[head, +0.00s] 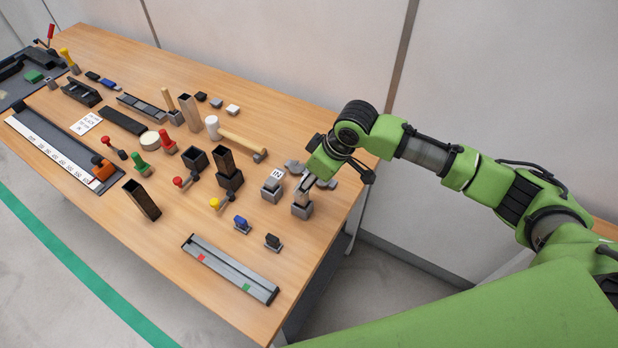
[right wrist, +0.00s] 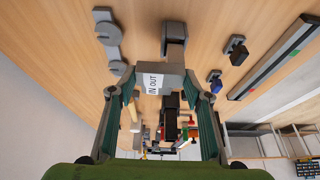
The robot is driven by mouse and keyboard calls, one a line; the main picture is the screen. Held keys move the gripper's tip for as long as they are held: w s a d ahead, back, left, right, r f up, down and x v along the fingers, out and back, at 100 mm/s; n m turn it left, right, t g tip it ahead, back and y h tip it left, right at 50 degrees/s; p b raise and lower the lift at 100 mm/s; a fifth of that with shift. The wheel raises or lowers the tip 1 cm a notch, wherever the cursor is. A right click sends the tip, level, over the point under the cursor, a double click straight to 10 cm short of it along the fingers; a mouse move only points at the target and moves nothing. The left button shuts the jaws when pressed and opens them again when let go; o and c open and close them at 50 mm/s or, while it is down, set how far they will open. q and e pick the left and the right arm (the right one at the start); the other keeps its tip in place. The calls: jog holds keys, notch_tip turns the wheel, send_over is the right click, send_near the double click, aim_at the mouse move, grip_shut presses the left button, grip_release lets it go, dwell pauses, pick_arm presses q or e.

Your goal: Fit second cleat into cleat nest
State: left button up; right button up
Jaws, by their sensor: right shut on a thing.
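My right gripper (head: 305,187) is low over the table near its right end. It is shut on a piece that its fingers mostly hide in the head view. A grey block (head: 302,211) sits directly under the fingertips, and I cannot tell whether it touches the held piece. In the right wrist view a grey block-shaped piece (right wrist: 180,78) shows between the fingers. A label reading IN OUT (right wrist: 153,84) shows beside it. I cannot tell for sure which pieces are the cleat and the nest. My left gripper is out of view.
A grey block with an IN label (head: 271,190) stands just left of the gripper. Flat grey pieces (head: 326,183) lie close behind. A blue-topped piece (head: 241,223), a black-topped piece (head: 273,241) and a long grey rail (head: 228,268) lie in front. A dark tower (head: 229,180) stands further left.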

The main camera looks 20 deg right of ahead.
jog(key=shift+f+b, duration=1)
jog(key=shift+f, duration=1.35)
jog(key=o, duration=1.2)
jog(key=shift+o, duration=0.2)
jog(key=v, duration=1.2)
